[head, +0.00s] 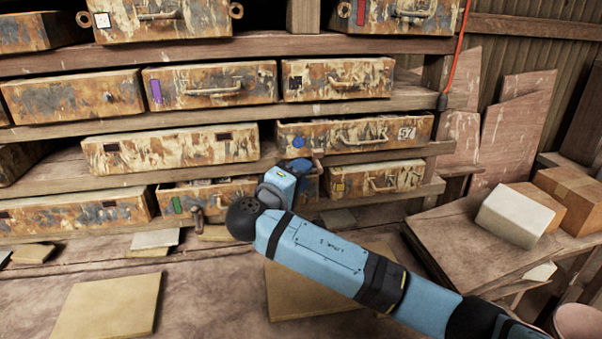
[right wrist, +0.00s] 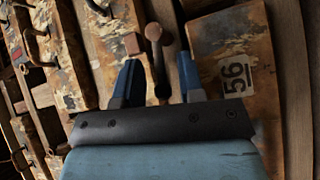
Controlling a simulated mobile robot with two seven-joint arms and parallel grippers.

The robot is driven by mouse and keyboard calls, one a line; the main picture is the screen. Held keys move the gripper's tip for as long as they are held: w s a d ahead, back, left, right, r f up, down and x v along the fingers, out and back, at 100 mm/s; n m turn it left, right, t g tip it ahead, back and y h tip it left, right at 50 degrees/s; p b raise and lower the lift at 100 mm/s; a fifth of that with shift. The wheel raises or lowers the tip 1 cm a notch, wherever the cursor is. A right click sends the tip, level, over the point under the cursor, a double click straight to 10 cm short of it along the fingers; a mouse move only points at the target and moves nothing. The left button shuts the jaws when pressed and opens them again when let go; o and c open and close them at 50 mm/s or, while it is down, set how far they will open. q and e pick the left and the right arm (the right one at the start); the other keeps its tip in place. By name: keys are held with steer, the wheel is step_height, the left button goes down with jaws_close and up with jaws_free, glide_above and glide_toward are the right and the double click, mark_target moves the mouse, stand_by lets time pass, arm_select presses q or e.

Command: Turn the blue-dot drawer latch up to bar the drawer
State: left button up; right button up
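The blue dot (head: 298,142) marks a rusty drawer (head: 350,133) labelled 57 in the head view. My right gripper (head: 303,166) is just below that dot, partly hidden by its own wrist. In the right wrist view, my right gripper (right wrist: 157,80) has its two blue fingers apart. A brown, round-ended latch handle (right wrist: 157,62) shows between them, with a visible gap to the fingers. I cannot tell whether any part touches. The blue dot is not visible in the right wrist view, and the latch is hidden in the head view. My left gripper is not in view.
Rusty drawers fill the wooden shelves (head: 270,45). Flat tiles (head: 107,306) lie on the bench (head: 215,300). Boxes (head: 515,215) stand on a side table at right.

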steer(key=shift+w+d, duration=0.1)
steer(key=shift+w, duration=0.1)
jaws_close()
steer(key=r+m+g+y, duration=0.1)
steer(key=m+g+y+p, duration=0.1)
steer(key=m, duration=0.1)
steer(key=shift+d+r, duration=0.2)
steer(key=shift+r, duration=0.15)
jaws_free()
steer(key=v, duration=1.3)
steer(key=shift+s+a+r, duration=0.2)
steer(key=shift+s+a, duration=0.05)
steer(key=shift+a, duration=0.1)
